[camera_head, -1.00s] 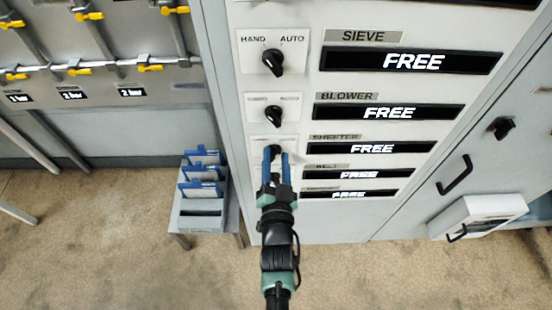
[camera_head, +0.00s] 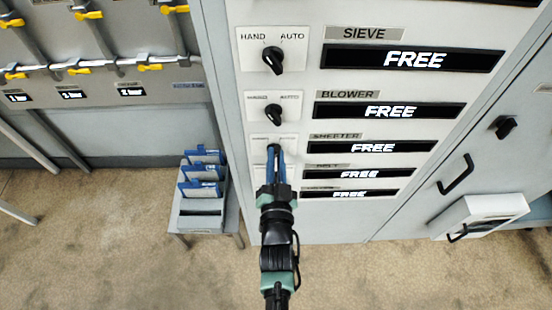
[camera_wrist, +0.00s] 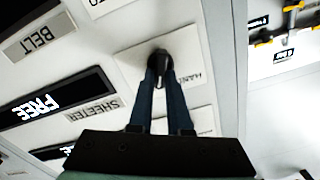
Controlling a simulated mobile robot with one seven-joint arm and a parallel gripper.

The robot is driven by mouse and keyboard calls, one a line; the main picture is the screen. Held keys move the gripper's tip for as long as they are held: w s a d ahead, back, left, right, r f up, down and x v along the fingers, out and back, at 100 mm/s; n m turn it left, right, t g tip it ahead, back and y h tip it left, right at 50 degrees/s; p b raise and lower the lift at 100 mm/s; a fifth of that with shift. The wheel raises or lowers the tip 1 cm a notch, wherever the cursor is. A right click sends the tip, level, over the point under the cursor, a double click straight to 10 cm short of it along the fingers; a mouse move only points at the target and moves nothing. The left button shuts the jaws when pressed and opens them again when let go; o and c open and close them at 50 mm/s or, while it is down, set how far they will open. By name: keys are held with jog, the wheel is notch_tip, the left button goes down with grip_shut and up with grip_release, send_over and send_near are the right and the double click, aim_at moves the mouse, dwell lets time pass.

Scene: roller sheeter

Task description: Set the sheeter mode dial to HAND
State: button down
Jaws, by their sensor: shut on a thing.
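The sheeter dial (camera_wrist: 160,60) is a black knob on a white plate (camera_wrist: 128,56) in the wrist view. HAND is printed on the plate at the right of the knob there. My gripper (camera_wrist: 164,80) has its two blue fingers shut on the knob, one on each side. In the head view my gripper (camera_head: 274,150) reaches up to the sheeter row, and its fingers hide most of that dial. The pointer's exact direction is hard to tell. The SHEETER label (camera_head: 336,136) sits to the right, above a display (camera_head: 372,148) reading FREE.
Above are the blower dial (camera_head: 273,111) and the sieve dial (camera_head: 273,60). The belt display (camera_head: 350,174) is below. A stand with blue-backed holders (camera_head: 201,190) is on the left. A cabinet handle (camera_head: 455,174) and white box (camera_head: 483,213) are on the right.

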jog(key=n+b, duration=0.1)
jog(key=n, duration=0.2)
jog(key=n+b, duration=0.2)
jog(key=n, duration=0.2)
jog(key=n+b, duration=0.2)
jog(key=n, duration=0.1)
jog(key=shift+a+f+n, duration=0.1)
jog(key=shift+a+n, duration=0.3)
jog(key=shift+b, duration=0.3)
jog(key=c, duration=0.9)
grip_release()
jog(key=shift+o, duration=0.2)
jog(key=s+b, duration=0.1)
jog(key=s, duration=1.2)
